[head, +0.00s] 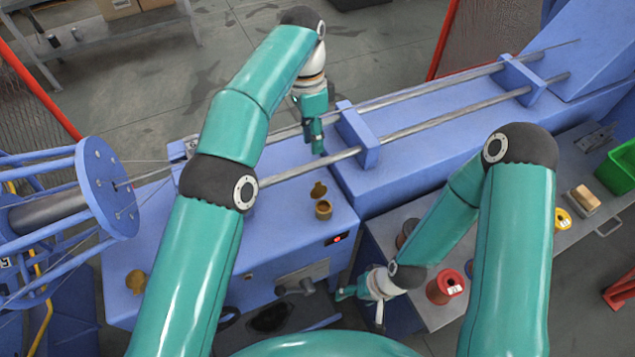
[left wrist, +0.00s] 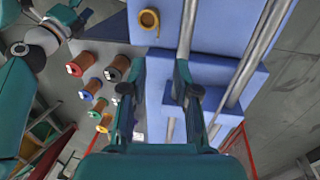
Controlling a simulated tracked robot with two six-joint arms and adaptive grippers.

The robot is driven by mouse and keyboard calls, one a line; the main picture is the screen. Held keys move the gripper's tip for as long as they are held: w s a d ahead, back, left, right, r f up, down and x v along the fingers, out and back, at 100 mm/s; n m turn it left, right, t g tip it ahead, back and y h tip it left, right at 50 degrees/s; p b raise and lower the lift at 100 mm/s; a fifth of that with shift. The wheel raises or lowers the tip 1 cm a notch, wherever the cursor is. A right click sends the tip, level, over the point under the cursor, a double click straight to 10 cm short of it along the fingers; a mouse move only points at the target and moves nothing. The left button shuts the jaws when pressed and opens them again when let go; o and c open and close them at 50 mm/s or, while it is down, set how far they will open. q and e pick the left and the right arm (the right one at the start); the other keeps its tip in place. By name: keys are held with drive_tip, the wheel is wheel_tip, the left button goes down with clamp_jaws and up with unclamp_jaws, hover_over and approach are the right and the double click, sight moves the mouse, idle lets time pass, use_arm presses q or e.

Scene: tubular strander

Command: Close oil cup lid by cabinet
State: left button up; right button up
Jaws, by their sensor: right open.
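A brass oil cup (head: 323,210) stands on the blue machine top, its round lid (head: 318,189) standing open at its far side. A second brass oil cup (head: 136,281) is at the left, partly by my left arm; its lid state is unclear. In the left wrist view one brass cup (left wrist: 148,19) shows at the top edge. My left gripper (head: 315,140) points down near the rods, beyond the open cup and apart from it. Its fingers are spread and empty in the left wrist view (left wrist: 160,72). My right gripper (head: 360,294) is open and empty, low beside the machine's front.
Steel rods (head: 420,120) run through blue brackets (head: 358,135) close to my left gripper. A perforated disc (head: 108,188) with wires is at left. The grey bench (head: 430,313) holds several spools, including a red one (head: 446,287), and a green bin (head: 618,165).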

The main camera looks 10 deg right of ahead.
use_arm(q)
drive_tip(key=b, duration=0.2)
approach(318, 191)
drive_tip(key=f, duration=0.4)
drive_tip(key=s+f, duration=0.1)
drive_tip(key=f, duration=0.4)
drive_tip(key=shift+s+d+f, duration=0.15)
drive_tip(key=shift+d+f, duration=0.15)
drive_tip(key=shift+f, duration=0.1)
clamp_jaws()
